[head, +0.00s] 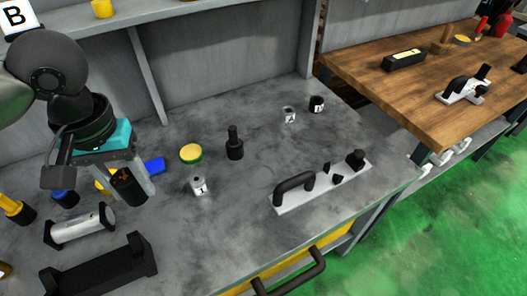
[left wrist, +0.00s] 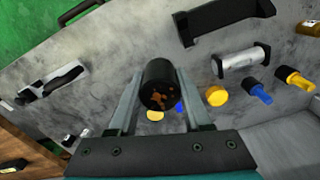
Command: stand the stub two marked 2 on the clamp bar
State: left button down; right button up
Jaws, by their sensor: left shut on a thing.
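My left gripper (head: 128,198) is shut on a dark cylinder (head: 127,188) with a rusty brown end, held above the grey bench; it also shows between the fingers in the left wrist view (left wrist: 158,84). No number can be read on it. A pale bar (head: 325,187) with a black handle and several black knobs, perhaps the clamp bar, lies right of the gripper at the bench's front; it shows at left in the left wrist view (left wrist: 40,96). Small marked pieces stand on the bench: a silver one (head: 198,187), another silver one (head: 289,115) and a black one (head: 317,104). Their marks are too small to read.
A silver cylinder with black ends (head: 80,228) and a black cradle (head: 100,271) lie below the gripper. A black knobbed post (head: 235,147) and a yellow-green disc (head: 191,153) stand mid-bench. A wooden table (head: 400,85) is at right. Bench between disc and bar is mostly clear.

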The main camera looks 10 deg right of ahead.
aim_at(338, 173)
jog(key=l+z, duration=0.1)
jog(key=z, duration=0.95)
jog(key=i+l, duration=0.2)
jog(key=i+l+z, duration=0.1)
jog(key=i, duration=0.35)
